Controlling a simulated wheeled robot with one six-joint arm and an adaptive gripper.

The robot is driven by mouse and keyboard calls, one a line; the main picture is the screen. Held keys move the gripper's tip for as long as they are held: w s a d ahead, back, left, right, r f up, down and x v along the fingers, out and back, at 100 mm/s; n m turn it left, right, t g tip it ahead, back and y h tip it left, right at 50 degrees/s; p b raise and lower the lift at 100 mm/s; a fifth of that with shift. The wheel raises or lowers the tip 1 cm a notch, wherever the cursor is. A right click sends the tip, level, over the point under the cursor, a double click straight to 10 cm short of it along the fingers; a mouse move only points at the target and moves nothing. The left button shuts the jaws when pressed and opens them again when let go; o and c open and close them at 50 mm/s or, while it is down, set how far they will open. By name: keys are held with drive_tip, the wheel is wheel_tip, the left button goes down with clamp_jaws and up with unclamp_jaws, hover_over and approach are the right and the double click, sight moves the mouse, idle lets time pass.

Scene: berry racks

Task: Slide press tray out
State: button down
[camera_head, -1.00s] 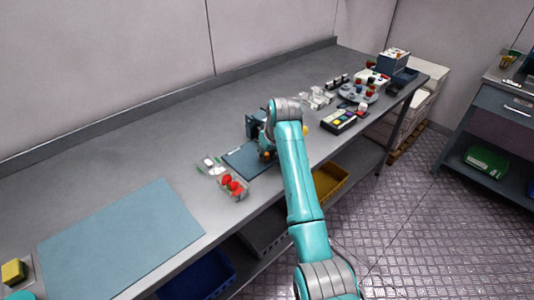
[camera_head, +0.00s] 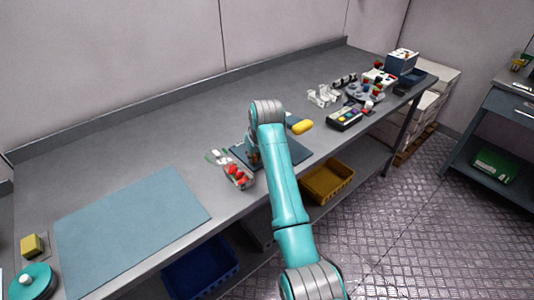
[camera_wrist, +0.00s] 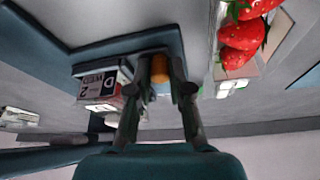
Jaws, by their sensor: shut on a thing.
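The press stands on the bench, mostly hidden behind my arm in the head view. A dark blue plate (camera_head: 312,153) shows at its foot, and a yellow handle end (camera_head: 302,127) sticks out to the right of my arm. In the wrist view, my gripper (camera_wrist: 160,88) is shut on a small orange knob (camera_wrist: 160,68). The knob is in front of a dark blue panel (camera_wrist: 130,46), which may be the press tray or the press base; I cannot tell which.
A clear punnet of strawberries (camera_head: 238,177) lies left of the press; strawberries (camera_wrist: 241,38) also show close by in the wrist view. A labelled box (camera_wrist: 101,84) is beside my fingers. A blue mat (camera_head: 130,222) lies left. A button panel (camera_head: 344,119) stands right.

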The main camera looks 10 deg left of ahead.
drive_tip(key=shift+s+a, duration=0.55)
drive_tip(key=shift+s, duration=0.1)
drive_tip(key=c, duration=1.3)
unclamp_jaws()
drive_tip(key=shift+s, duration=0.1)
drive_tip(key=v, duration=1.2)
